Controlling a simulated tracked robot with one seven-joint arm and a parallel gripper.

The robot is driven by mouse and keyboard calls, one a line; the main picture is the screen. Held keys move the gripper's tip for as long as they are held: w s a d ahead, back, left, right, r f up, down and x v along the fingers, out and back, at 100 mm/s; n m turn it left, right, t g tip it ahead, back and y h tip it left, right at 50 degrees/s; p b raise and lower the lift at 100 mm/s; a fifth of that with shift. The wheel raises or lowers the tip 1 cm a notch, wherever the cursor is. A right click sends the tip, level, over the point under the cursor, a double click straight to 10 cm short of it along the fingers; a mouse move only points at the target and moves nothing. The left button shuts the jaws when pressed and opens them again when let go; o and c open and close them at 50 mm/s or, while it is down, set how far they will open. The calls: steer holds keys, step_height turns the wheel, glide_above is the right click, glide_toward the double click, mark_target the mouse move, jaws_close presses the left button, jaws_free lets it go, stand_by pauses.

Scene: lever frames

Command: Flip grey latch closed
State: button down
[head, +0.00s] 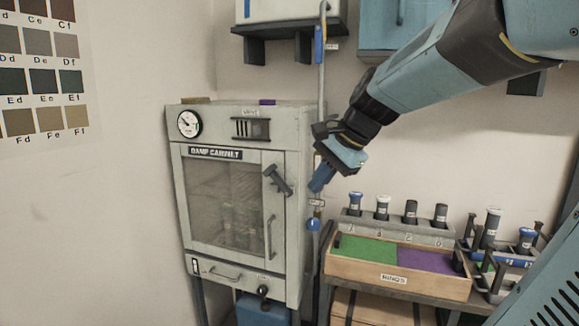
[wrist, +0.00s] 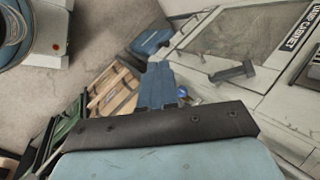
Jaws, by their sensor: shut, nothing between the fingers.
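The grey latch (head: 278,180) is a dark grey handle on the right edge of the damp cabinet's door (head: 189,208). It slants from upper left to lower right. The glazed door looks shut. The latch also shows in the wrist view (wrist: 232,72), right of my fingers and apart from them. My gripper (head: 321,180) is to the right of the latch in the head view, pointing down and left, with its blue fingers shut and empty. In the wrist view the fingers (wrist: 157,86) lie together in the middle. Whether they are nearer to me than the latch is hard to tell.
A vertical pipe (head: 321,80) with blue fittings runs beside the cabinet, behind my gripper. A wooden tray (head: 398,280) with green and purple sections and a rack of bottles (head: 398,227) stand to the lower right. A door handle (head: 270,237) is below the latch.

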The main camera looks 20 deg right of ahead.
steer(key=s+f+n+t+h, duration=0.1)
steer(key=s+f+n+h, duration=0.3)
steer(key=s+n, duration=0.7)
steer(key=shift+s+d+f+n+h, duration=0.3)
steer(key=shift+s+d+f+n, duration=0.25)
steer(key=shift+s, duration=0.5)
steer(key=shift+f, duration=0.1)
